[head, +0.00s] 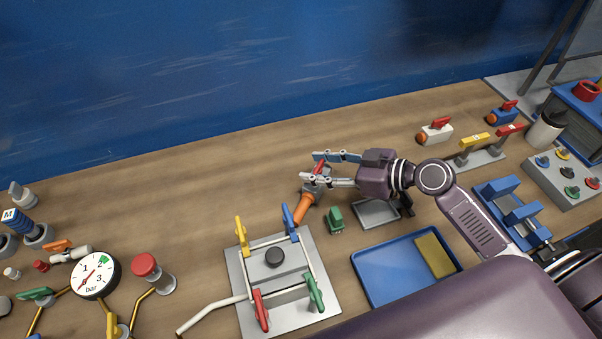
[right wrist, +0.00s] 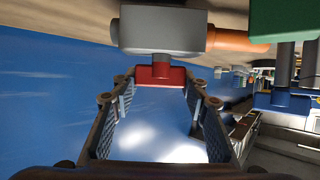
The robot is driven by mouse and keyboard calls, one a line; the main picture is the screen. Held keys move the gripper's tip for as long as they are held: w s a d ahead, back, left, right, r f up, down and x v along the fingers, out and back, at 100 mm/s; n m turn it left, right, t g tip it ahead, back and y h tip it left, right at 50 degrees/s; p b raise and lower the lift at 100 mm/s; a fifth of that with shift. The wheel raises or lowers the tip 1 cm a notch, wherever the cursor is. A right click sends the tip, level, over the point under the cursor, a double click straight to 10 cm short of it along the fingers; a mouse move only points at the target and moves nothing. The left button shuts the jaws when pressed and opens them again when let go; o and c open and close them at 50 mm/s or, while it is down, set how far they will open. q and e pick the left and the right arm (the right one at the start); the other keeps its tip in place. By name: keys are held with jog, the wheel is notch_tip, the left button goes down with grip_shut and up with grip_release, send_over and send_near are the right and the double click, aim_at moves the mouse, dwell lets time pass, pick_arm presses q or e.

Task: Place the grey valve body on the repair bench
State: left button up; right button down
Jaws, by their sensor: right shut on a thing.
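The grey valve body (head: 312,190) has a red handle on top and an orange end that points down-left in the head view. My right gripper (head: 317,168) is shut on its red handle (right wrist: 160,74). In the right wrist view the grey body (right wrist: 162,29) lies just beyond the fingertips, with the orange end (right wrist: 235,41) to the right. I cannot tell whether the valve body touches the wooden table top (head: 180,210). No repair bench can be told for certain. My left gripper is not in view.
A small green block (head: 335,221) stands close beside the valve. A grey plate with coloured levers (head: 240,290) is in front of it. A blue tray (head: 375,288) and a small grey tray (head: 366,217) lie to the right. A white valve (head: 436,133) stands farther right.

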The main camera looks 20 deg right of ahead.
jog(key=shift+a, duration=0.15)
jog(key=a+p, duration=0.1)
jog(key=a, duration=0.1)
jog(key=a+p, duration=0.2)
jog(key=shift+f, duration=0.65)
jog(key=shift+d+f, duration=0.1)
jog(key=shift+d, duration=0.05)
jog(key=shift+f, duration=0.15)
jog(key=c, duration=1.2)
grip_release()
jog(key=shift+o, duration=0.3)
